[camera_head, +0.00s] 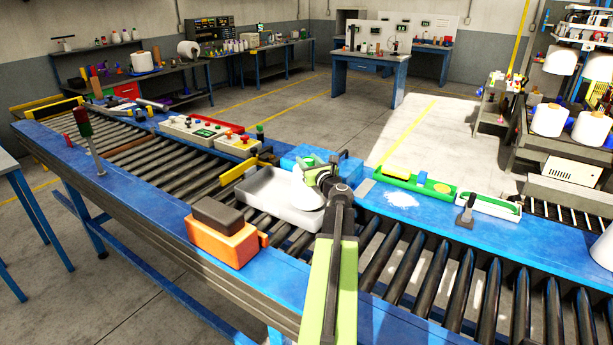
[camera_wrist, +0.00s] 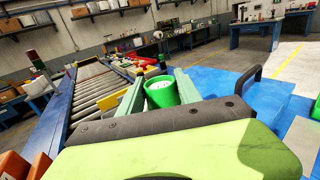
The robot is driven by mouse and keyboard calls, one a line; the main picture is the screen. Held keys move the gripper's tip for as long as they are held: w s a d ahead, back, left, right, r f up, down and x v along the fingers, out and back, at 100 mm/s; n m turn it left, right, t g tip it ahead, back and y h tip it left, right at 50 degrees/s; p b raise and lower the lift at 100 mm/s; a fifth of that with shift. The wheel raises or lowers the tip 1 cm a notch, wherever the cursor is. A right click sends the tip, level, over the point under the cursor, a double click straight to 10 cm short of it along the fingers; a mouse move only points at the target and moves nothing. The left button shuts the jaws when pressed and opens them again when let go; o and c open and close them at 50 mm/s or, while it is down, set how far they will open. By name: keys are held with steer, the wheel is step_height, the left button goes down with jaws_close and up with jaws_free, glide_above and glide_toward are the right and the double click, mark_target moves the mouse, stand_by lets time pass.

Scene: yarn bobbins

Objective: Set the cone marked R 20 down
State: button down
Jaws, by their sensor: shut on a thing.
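A white cone with green at its upper end (camera_head: 306,197) shows in the head view at my gripper (camera_head: 318,174), over the right part of a pale grey tray (camera_head: 262,188). I cannot tell whether it touches the tray. In the wrist view its green end with a pale centre (camera_wrist: 163,96) sits between the two grey-green fingers of my gripper (camera_wrist: 158,90), which is shut on it. The R 20 mark is not readable. My arm hides part of the cone and the tray's right side.
The tray is on a blue-framed roller conveyor (camera_head: 440,275). An orange block with a dark top (camera_head: 222,235) stands at its near left. A yellow bar (camera_head: 240,170), control boxes (camera_head: 195,130) and a blue box (camera_head: 300,158) are behind. Bare rollers lie to the right.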

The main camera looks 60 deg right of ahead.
step_height(320, 180, down, 4)
steer(key=b, duration=0.3)
steer(key=shift+r, duration=0.35)
steer(key=c, duration=0.8)
jaws_free()
steer(key=shift+f, duration=0.1)
steer(key=shift+c, duration=0.2)
